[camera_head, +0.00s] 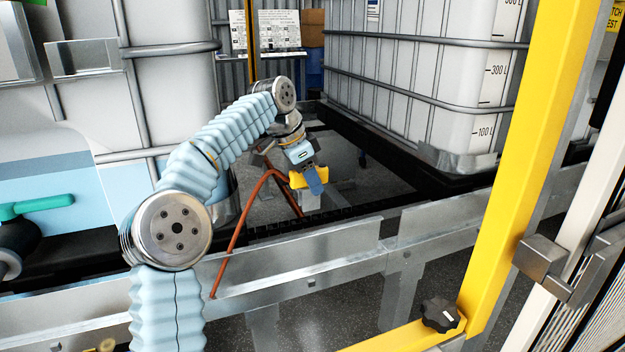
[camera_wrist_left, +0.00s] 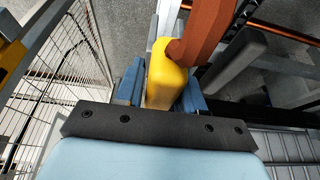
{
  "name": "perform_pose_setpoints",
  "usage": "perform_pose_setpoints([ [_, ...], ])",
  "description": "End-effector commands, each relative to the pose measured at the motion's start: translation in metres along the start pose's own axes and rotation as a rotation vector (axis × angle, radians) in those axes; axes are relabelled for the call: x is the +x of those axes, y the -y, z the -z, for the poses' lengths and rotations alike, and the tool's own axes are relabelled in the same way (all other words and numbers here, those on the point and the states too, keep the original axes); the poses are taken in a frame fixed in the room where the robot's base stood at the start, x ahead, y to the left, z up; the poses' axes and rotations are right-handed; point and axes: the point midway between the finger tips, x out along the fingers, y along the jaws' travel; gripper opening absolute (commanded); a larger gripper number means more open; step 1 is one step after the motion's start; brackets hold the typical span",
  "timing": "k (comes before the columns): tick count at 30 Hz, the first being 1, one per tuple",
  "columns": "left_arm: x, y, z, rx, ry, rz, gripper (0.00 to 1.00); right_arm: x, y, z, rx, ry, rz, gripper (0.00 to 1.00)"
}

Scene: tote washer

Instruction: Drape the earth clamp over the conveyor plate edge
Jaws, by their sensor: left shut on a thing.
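The earth clamp (camera_head: 296,180) is yellow, with an orange-red cable (camera_head: 240,222) that arches up beside it and hangs down over the front rail. My left gripper (camera_head: 313,179) is shut on the clamp, above the conveyor frame. In the left wrist view the clamp (camera_wrist_left: 165,78) sits between the blue fingers of the gripper (camera_wrist_left: 162,88), and the thick cable (camera_wrist_left: 208,32) leaves from its far end. A grey metal piece (camera_head: 308,201) lies just under the clamp; I cannot tell whether they touch. The conveyor's galvanized side plate (camera_head: 300,262) runs nearer to me. My right gripper is not shown.
Caged white tanks stand behind on the left (camera_head: 170,60) and right (camera_head: 415,70). A yellow guard frame (camera_head: 510,150) rises on the right, with a black knob (camera_head: 440,314) low on it. A green-handled valve (camera_head: 38,206) is at far left. Floor shows between the tanks.

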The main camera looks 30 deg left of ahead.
Motion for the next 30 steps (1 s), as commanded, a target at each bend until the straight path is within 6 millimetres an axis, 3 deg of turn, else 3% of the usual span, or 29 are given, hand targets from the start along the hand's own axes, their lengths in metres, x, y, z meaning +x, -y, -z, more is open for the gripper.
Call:
perform_pose_setpoints([
  [15, 0.048, -0.001, -0.019, 0.0, 0.0, -0.001, 0.0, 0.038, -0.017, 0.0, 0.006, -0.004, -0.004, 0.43],
  [30, 0.054, -0.001, -0.022, 0.0, -0.002, 0.0, 0.0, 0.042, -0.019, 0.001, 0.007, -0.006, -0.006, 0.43],
])
